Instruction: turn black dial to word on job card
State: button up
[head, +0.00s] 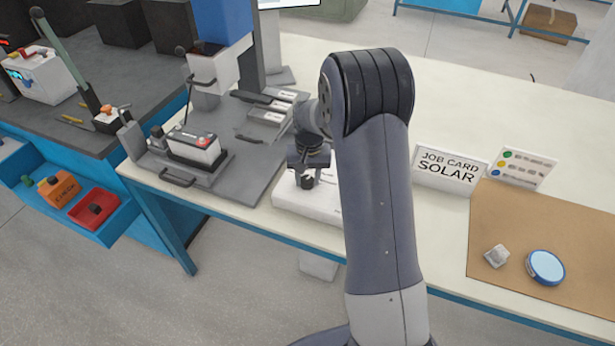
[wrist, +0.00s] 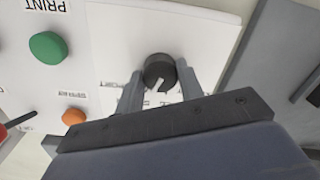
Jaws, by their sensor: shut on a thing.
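The black dial (wrist: 159,70) sits on a white panel and has a pale pointer mark on it. In the wrist view the mark slants toward the lower left. My gripper (wrist: 160,82) has one finger on each side of the dial and is shut on it. Parts of the printed words around the dial show, upside down and too small or covered to read. In the head view my gripper (head: 308,165) is over the white panel box (head: 310,205). The job card (head: 448,170) stands upright on the table and reads "JOB CARD SOLAR".
A green button (wrist: 47,47) marked PRINT and an orange button (wrist: 73,117) are on the same panel. A battery (head: 195,148) sits in a grey fixture left of the panel box. A brown mat (head: 560,230) holds a blue-rimmed round item (head: 545,267).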

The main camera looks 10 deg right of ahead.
aim_at(309, 179)
jog(key=o, duration=1)
notch_tip(309, 179, up, 11)
jog(key=shift+d+f+b, duration=0.1)
jog(key=shift+d+b, duration=0.05)
jog(key=shift+b, duration=0.3)
notch_tip(309, 179, down, 10)
jog(key=shift+f+p, duration=0.2)
jog(key=shift+p, duration=0.25)
jog(key=shift+f, duration=0.25)
jog(key=shift+m, duration=0.3)
